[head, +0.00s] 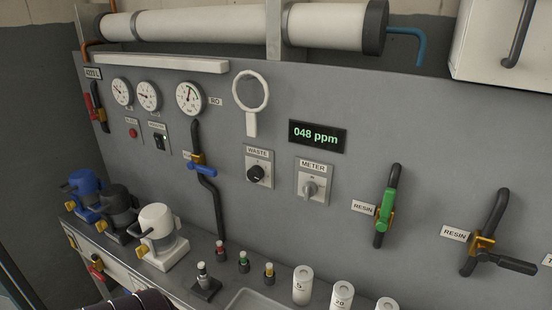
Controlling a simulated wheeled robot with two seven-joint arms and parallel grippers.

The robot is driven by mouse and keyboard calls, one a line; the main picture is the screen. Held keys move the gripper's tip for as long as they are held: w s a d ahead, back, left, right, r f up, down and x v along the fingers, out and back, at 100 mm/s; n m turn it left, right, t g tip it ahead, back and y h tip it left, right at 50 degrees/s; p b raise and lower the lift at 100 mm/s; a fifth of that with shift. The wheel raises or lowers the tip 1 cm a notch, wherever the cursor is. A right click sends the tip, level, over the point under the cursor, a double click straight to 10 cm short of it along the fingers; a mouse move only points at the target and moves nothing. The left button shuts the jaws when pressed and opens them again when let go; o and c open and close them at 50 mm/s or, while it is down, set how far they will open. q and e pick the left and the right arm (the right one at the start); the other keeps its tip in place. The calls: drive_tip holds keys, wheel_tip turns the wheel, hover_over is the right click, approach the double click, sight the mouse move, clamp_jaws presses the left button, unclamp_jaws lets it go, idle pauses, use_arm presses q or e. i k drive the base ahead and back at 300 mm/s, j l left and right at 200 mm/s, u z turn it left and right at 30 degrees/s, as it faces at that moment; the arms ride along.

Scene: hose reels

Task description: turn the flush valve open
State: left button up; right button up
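I cannot read a flush label on any valve. Several lever valves show in the head view. A blue-handled valve (203,168) sits on a black pipe below the gauges, its lever roughly crosswise to the pipe; its label is partly hidden. A green-handled valve (385,211) by a RESIN label has its lever along the pipe. A black-handled valve (510,263) by another RESIN label has its lever crosswise. A red-handled valve (98,113) is at the upper left, and another red-handled valve (96,266) is low on the bench front. Neither gripper is in view.
The grey panel (300,215) carries gauges (189,98), a WASTE knob (256,173), a METER knob (310,188) and a display (317,136) reading 048 ppm. Filter housings (159,232), small bottles (243,261) and white cylinders (302,285) stand along the bench.

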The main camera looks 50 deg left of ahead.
sight(191, 166)
drive_tip(key=u, duration=2.15)
